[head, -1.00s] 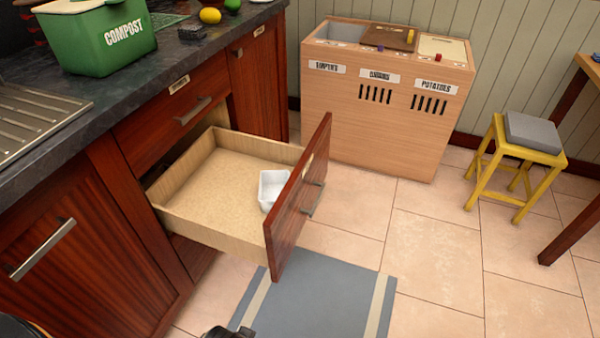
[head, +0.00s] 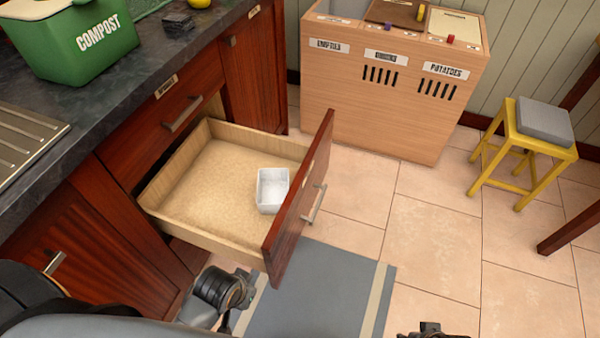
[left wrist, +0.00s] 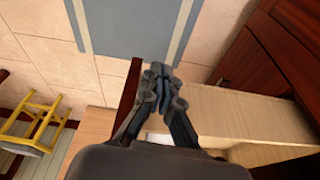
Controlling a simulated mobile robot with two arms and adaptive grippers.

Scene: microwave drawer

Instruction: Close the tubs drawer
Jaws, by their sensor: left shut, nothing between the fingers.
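The open drawer (head: 165,200) is pulled out from under the counter. It has a pale wooden inside and a dark red front (head: 300,205) with a metal handle (head: 314,204). A white tub (head: 272,190) sits inside near the front. My left gripper (head: 242,290) is low beside the drawer's near front corner in the head view. In the left wrist view the left fingers (left wrist: 157,72) are shut and empty, overlapping the drawer front's edge; contact cannot be told. Only the top of my right gripper (head: 435,331) shows at the bottom edge.
A closed drawer (head: 175,125) is above the open one, with cabinets beside it. A wooden bin unit (head: 385,110) stands behind, and a yellow stool (head: 520,150) to the right. A grey mat (head: 320,290) lies before the drawer; tiled floor is clear to the right.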

